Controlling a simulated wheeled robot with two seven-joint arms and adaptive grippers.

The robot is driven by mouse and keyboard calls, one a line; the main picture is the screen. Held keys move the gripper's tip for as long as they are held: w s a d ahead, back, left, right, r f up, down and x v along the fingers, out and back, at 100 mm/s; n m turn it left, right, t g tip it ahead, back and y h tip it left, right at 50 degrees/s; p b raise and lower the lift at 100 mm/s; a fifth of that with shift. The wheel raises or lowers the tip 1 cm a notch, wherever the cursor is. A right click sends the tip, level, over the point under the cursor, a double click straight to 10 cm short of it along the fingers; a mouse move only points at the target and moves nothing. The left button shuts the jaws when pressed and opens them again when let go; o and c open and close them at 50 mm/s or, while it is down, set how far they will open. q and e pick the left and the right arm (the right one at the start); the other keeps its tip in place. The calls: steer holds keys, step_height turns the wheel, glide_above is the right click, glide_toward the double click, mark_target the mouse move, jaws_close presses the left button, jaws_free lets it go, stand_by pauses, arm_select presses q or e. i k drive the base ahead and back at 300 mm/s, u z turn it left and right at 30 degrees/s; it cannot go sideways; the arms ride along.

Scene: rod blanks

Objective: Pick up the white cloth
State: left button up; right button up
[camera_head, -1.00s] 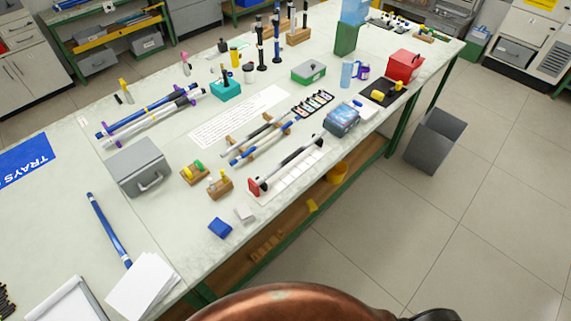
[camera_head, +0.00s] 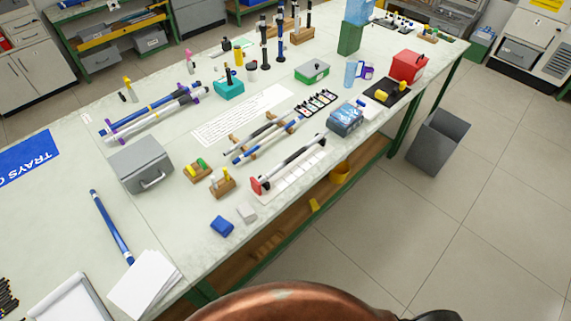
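The white cloth (camera_head: 247,212) is a small, pale folded square. It lies flat on the near edge of the long workbench (camera_head: 150,220), just right of a folded blue cloth (camera_head: 222,226). Nothing covers it. Neither of my grippers shows in the head view, so nothing of mine is seen touching the cloth.
A rod lies on a white strip with a red end block (camera_head: 257,186) behind the cloth. Small wooden blocks (camera_head: 222,183), a grey box (camera_head: 141,164) and white paper sheets (camera_head: 146,284) stand around. Open floor (camera_head: 470,220) lies right of the bench, with a grey bin (camera_head: 436,141).

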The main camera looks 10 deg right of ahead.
mark_target(247, 213)
steer(key=z, duration=1.8)
steer(key=i, duration=2.75)
steer(key=u, duration=3.45)
steer(key=i, duration=0.5)
steer(key=z, duration=0.1)
